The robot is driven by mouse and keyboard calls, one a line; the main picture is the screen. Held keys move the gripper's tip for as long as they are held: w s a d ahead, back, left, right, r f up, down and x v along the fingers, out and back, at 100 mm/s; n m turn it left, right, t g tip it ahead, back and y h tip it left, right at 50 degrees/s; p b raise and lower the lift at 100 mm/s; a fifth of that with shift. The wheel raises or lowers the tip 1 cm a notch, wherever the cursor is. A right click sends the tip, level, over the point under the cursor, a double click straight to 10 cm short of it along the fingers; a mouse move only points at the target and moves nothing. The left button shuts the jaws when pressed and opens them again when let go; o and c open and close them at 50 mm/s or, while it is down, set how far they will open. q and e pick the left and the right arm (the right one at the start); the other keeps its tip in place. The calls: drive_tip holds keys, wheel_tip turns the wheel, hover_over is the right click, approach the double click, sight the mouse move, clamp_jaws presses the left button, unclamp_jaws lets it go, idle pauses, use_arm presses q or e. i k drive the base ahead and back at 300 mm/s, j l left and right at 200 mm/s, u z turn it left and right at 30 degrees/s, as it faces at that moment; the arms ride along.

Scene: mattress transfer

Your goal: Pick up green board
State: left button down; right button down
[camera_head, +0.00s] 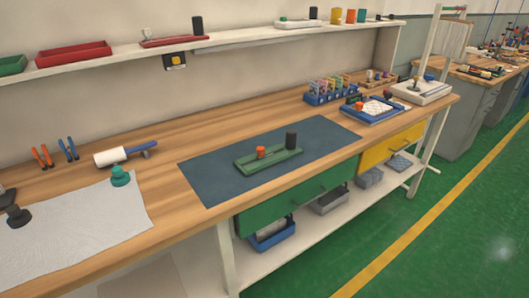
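The green board (253,165) is a shallow green tray-like piece lying on a dark blue mat (205,184) on the wooden workbench. Neither of my grippers shows in the head view.
The wooden bench (180,203) carries white sheet material (85,215) at left and a blue tray (354,112) at right. A shelf (240,38) with trays runs above. Green (262,211) and yellow (375,158) drawer fronts sit below. The green floor in front is clear.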

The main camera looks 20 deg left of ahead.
sight(248, 164)
drive_tip(key=u, duration=0.5)
drive_tip(key=i+l+u, duration=0.2)
drive_tip(key=u, duration=0.15)
drive_tip(key=i+l+u, duration=0.2)
drive_tip(key=l+u, duration=0.15)
drive_tip(key=i+l+u, duration=0.15)
drive_tip(key=l+u, duration=0.25)
drive_tip(key=j, duration=0.1)
